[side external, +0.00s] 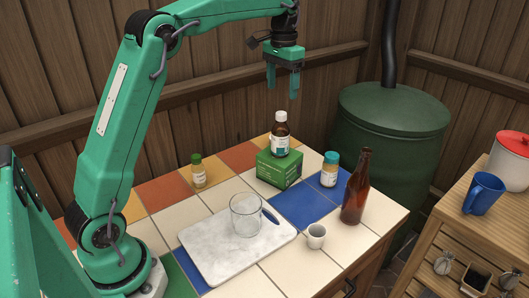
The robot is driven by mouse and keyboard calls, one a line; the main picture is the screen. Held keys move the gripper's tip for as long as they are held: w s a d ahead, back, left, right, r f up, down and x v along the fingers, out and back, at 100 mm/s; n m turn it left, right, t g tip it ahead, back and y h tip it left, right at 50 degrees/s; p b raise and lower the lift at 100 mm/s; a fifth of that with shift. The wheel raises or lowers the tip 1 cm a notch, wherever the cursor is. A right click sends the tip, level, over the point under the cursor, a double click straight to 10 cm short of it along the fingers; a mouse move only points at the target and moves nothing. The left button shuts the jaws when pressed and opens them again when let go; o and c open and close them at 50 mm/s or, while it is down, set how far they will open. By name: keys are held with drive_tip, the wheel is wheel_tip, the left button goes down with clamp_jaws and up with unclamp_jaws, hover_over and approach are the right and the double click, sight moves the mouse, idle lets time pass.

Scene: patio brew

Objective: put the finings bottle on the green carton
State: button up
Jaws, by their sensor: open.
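My gripper (283,86) is above the bottle, pointing down, open and empty. A clear gap shows between its fingertips and the bottle's cap.
A small green-capped jar (198,172) stands left of the carton, a blue-capped jar (329,170) right of it. A tall brown bottle (356,190), a small white cup (316,236) and a glass (246,215) on a marble board (215,262) stand nearer the front.

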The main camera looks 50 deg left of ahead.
drive_tip(key=shift+s+d+r, duration=0.2)
drive_tip(key=shift+s+r, duration=0.05)
drive_tip(key=shift+s, duration=0.05)
drive_tip(key=s+d+r+t, duration=0.2)
drive_tip(key=s+d+r, duration=0.15)
drive_tip(key=s, duration=0.45)
drive_tip(key=s+d+f+t, duration=0.1)
drive_tip(key=s+d+f, duration=0.1)
drive_tip(key=s, duration=0.5)
drive_tip(key=s+d+f+t, duration=0.1)
drive_tip(key=s+d+f, duration=0.1)
drive_tip(key=s, duration=0.5)
drive_tip(key=s+d+f+t, duration=0.1)
drive_tip(key=s+d+f, duration=0.1)
drive_tip(key=s+f, duration=0.2)
drive_tip(key=s, duration=0.3)
drive_tip(key=shift+t, duration=0.3)
